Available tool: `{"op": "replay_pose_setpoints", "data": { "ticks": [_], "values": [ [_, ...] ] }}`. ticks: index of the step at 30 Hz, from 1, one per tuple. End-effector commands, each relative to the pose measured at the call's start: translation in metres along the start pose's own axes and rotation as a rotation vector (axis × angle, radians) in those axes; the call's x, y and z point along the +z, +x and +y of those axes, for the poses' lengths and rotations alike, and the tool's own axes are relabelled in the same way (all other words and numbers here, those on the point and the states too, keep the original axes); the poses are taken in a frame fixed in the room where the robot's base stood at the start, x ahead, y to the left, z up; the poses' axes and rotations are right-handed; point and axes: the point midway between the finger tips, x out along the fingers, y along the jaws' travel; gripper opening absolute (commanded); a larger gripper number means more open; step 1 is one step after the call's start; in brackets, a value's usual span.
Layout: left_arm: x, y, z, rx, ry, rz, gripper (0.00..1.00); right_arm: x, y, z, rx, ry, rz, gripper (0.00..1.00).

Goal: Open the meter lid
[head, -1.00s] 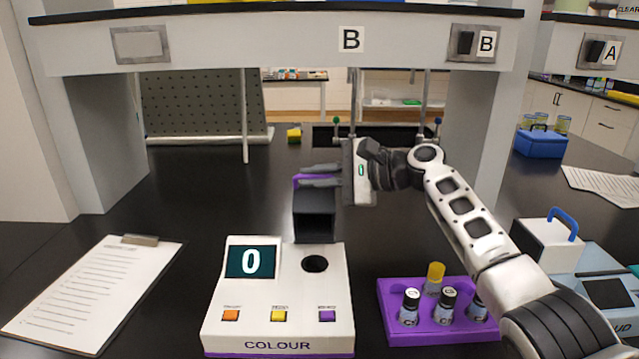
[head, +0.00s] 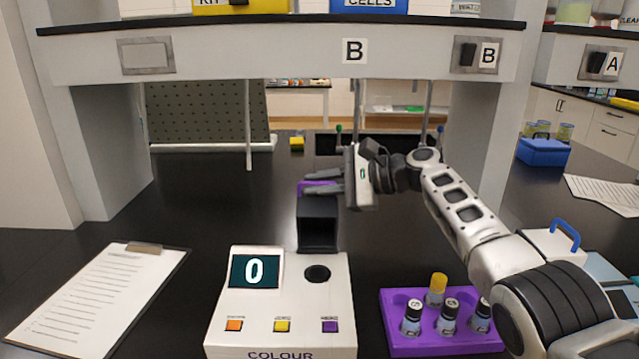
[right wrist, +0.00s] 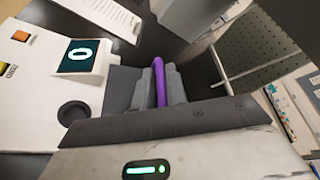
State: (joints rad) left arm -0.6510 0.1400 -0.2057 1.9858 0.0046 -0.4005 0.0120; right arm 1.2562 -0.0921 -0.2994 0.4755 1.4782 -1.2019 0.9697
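The meter (head: 340,310) is a white box on the black bench, with a screen showing 0 and a COLOUR label. Its dark lid (head: 318,212) stands raised at the back, hollow side to the front. The round well (head: 317,273) is uncovered. A purple handle (right wrist: 160,82) is on the lid. My right gripper (head: 318,181) reaches in from the right, its two grey fingers closed on either side of the handle. The wrist view shows the handle between the fingers (right wrist: 160,88). My left gripper is not in view.
A purple rack (head: 400,335) with several capped vials stands right of the meter, near my right arm. A clipboard (head: 95,300) lies at the left. A shelf (head: 280,50) spans overhead. The bench behind the meter is largely clear.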

Motion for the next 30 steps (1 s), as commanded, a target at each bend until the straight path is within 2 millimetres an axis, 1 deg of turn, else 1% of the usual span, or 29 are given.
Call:
{"op": "replay_pose_setpoints", "data": {
  "ticks": [1,2,9,11,14,17,24,30],
  "values": [
    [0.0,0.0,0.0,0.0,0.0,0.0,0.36,0.0,0.0,0.0,0.0,-0.001,0.001,0.29],
    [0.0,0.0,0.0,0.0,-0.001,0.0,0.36,0.0,0.0,0.0,0.0,0.0,0.0,0.31],
    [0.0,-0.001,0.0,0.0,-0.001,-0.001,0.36,-0.001,-0.001,0.0,-0.002,0.003,0.0,0.31],
    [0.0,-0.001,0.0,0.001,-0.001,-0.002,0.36,-0.001,-0.003,0.0,-0.003,0.004,0.0,0.31],
    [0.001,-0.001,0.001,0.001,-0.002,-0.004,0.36,-0.001,-0.011,-0.001,-0.006,0.002,0.0,0.31],
    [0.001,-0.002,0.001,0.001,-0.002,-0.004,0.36,-0.001,-0.026,0.0,-0.006,0.002,0.001,0.31],
    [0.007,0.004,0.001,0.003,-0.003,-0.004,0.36,-0.003,-0.085,0.001,-0.005,-0.001,0.005,0.31],
    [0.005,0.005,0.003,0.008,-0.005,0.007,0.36,-0.001,-0.128,0.001,-0.004,0.001,0.002,0.31]
  ]
}}
